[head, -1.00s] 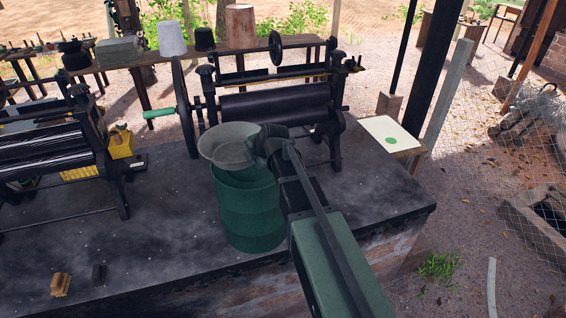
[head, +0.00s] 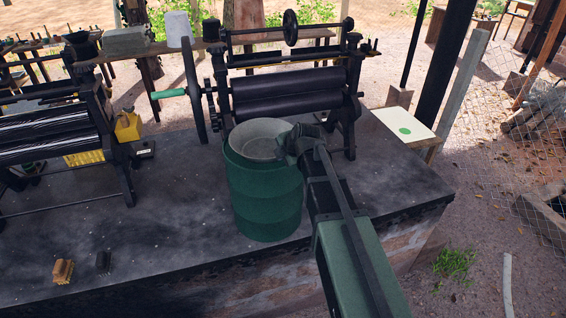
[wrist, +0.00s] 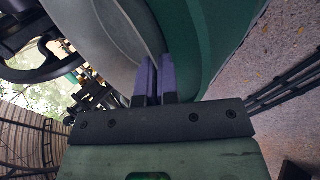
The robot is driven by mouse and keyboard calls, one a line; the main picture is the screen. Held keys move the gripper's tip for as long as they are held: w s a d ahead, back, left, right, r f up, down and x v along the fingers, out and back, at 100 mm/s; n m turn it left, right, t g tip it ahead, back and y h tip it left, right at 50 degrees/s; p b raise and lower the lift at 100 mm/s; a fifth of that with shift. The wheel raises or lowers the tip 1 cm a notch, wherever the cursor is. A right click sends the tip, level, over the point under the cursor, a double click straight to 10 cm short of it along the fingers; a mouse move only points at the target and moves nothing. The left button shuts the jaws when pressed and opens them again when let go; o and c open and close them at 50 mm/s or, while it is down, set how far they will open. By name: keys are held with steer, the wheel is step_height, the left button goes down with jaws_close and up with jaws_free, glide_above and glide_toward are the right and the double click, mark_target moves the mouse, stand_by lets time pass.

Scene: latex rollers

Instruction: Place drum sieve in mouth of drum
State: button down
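The drum sieve (head: 257,133) is a grey round bowl. In the head view it sits at the mouth of the green drum (head: 265,200), roughly level, with its rim slightly above the drum's rim. My gripper (head: 287,146) is at the right side of the sieve, and its fingers are close together at the sieve's rim. In the wrist view the purple fingers (wrist: 154,80) meet the edge of the grey sieve (wrist: 105,35), with the green drum wall (wrist: 205,35) beside them. The sieve's underside is hidden inside the drum, so I cannot tell whether it rests on it.
The drum stands on a dark worktop (head: 165,225). A roller machine (head: 285,90) stands close behind it, and another (head: 60,135) is at the left. Two small blocks (head: 63,271) lie at the front left. A white board with a green dot (head: 404,128) is at the right.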

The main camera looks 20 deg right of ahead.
steer(key=shift+r, duration=0.15)
steer(key=c, duration=1.8)
jaws_free()
steer(key=shift+f, duration=0.25)
steer(key=shift+o, duration=0.8)
steer(key=shift+r, duration=0.1)
